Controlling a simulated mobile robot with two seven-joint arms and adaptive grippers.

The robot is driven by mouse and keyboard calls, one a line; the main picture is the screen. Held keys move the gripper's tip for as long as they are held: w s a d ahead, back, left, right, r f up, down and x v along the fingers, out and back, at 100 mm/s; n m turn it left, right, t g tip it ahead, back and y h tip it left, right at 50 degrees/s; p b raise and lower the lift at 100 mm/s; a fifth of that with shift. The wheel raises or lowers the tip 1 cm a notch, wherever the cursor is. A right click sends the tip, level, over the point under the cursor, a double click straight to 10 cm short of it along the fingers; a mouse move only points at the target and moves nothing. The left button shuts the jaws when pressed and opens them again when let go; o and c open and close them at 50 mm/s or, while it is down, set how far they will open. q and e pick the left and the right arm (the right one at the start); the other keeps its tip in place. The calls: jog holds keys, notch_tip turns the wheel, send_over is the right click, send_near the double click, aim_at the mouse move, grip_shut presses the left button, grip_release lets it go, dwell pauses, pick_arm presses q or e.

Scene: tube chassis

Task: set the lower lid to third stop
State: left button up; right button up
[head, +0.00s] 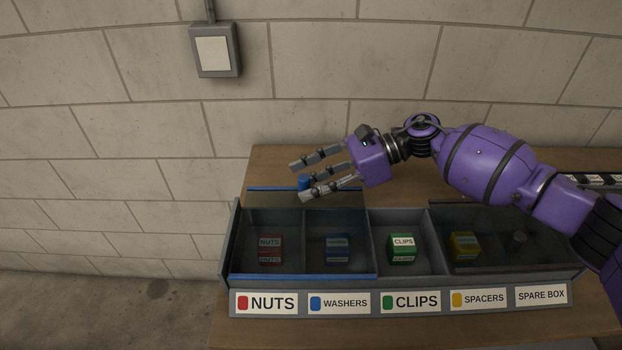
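A long compartment box holds two see-through lids. One lid with blue edges (303,276) covers the NUTS and WASHERS compartments at the left. A dark tinted lid (478,216) covers the SPACERS and SPARE BOX compartments at the right. I cannot tell surely which lid runs lower. My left gripper is out of view.
The CLIPS compartment is uncovered and holds a green block (403,247). Red (270,256), blue (338,252) and yellow (465,246) blocks lie under the lids. The box stands on a wooden table (270,163) before a block wall with a grey wall box (213,50).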

jog(key=shift+c, duration=0.4)
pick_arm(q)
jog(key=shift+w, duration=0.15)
pick_arm(e)
jog(key=shift+f, duration=0.1)
grip_shut()
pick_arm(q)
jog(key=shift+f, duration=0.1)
pick_arm(e)
jog(key=shift+f, duration=0.1)
